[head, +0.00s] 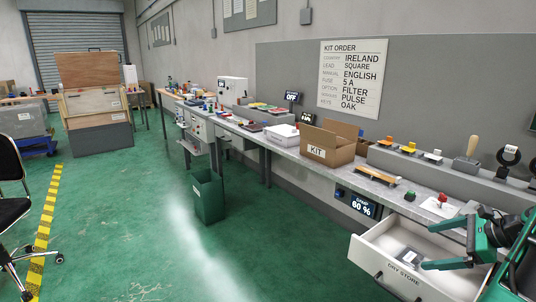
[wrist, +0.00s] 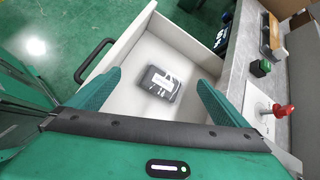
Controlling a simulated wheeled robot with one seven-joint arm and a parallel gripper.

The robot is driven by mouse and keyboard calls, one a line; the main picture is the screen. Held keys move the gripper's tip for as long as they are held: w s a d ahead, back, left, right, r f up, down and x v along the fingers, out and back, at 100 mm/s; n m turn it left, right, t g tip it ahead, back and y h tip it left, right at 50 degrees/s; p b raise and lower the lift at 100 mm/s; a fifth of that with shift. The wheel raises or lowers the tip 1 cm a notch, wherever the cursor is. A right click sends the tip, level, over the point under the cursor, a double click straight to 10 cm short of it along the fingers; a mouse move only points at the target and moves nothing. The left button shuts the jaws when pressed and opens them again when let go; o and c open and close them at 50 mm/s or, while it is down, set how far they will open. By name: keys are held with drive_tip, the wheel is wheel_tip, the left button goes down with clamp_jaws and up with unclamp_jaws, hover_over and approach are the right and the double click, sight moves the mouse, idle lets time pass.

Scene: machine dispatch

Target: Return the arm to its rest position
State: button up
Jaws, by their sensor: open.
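My gripper (head: 462,250) is above the open drawer at the lower right of the head view, with its two green fingers spread apart and nothing between them. The drawer, labelled DRY STORE (head: 385,262), is pulled out below the workbench. In the wrist view my gripper (wrist: 165,95) points down into the white drawer (wrist: 137,48). A dark grey item with a white label (wrist: 160,82) lies on the drawer floor, apart from the fingers. It also shows in the head view (head: 409,255).
The grey workbench (head: 290,152) runs along the wall, with an open KIT box (head: 327,145) on it. A red knob on a white plate (head: 441,202) stands near the drawer. A green bin (head: 208,196) and black chair (head: 12,210) stand on the floor. The middle floor is clear.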

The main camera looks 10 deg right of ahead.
drive_tip(key=s+a+r+n+g+h, duration=0.1)
drive_tip(key=a+r+n+g+h, duration=0.3)
drive_tip(key=a+n, duration=0.6)
drive_tip(key=s+a+r+n+g, duration=0.1)
drive_tip(key=s+a+n+g, duration=0.1)
drive_tip(key=s+a+n, duration=0.3)
drive_tip(key=s+a+r+n+g, duration=0.1)
drive_tip(key=s+a+n, duration=0.4)
drive_tip(key=s, duration=0.5)
drive_tip(key=shift+s+a+r+g, duration=0.2)
drive_tip(key=shift+r+g, duration=0.2)
drive_tip(key=shift+g, duration=0.4)
drive_tip(key=shift+w, duration=0.15)
drive_tip(key=shift+w+d+f, duration=0.1)
drive_tip(key=shift+w+f, duration=0.15)
drive_tip(key=shift+w, duration=0.2)
